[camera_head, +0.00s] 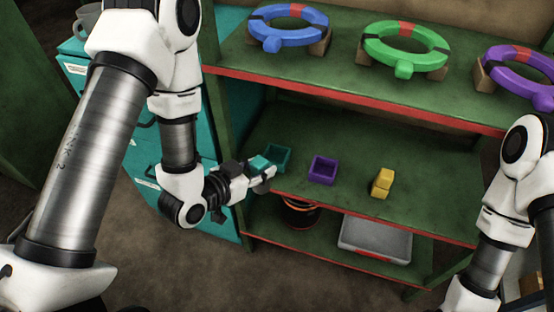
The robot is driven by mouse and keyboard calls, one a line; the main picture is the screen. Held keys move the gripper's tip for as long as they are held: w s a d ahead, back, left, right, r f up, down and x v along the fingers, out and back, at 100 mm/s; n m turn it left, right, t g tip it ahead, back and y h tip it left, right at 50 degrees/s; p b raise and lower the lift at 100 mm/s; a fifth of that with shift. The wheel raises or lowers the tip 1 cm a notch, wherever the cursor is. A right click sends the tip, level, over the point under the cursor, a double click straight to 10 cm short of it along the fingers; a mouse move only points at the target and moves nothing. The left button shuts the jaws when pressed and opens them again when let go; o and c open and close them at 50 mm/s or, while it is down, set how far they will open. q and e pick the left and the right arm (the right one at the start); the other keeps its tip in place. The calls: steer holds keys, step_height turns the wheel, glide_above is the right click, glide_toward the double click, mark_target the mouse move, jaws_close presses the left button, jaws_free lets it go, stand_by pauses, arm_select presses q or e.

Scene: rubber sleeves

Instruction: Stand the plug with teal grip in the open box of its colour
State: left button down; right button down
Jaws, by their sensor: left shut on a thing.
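My left gripper (266,174) is at the front left edge of the middle shelf. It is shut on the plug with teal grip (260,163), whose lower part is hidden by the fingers. The open teal box (284,152) sits on the shelf just behind and to the right of the gripper. The plug overlaps the box's left side in the picture, and I cannot tell whether they touch. My right arm comes in at the right edge, but its gripper is out of the picture.
An open purple box (322,170) and a yellow block-like piece (382,183) stand further right on the green middle shelf (430,175). Blue (288,24), green (405,46) and purple rings (522,76) rest on the top shelf above. A grey bin (376,238) is below.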

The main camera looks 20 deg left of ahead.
arm_select(q)
steer(key=shift+w+a+f+b, duration=0.1)
steer(key=shift+w+f, duration=0.75)
steer(key=shift+w, duration=1.4)
steer(key=shift+w+f+b, duration=0.1)
steer(key=shift+w+f, duration=0.75)
steer(key=shift+w, duration=1.4)
steer(key=shift+w+a+f+b, duration=0.1)
steer(key=shift+w+f, duration=0.75)
steer(key=shift+w, duration=1.4)
steer(key=c, duration=0.8)
jaws_free()
steer(key=shift+f, duration=0.15)
steer(key=shift+o, duration=0.2)
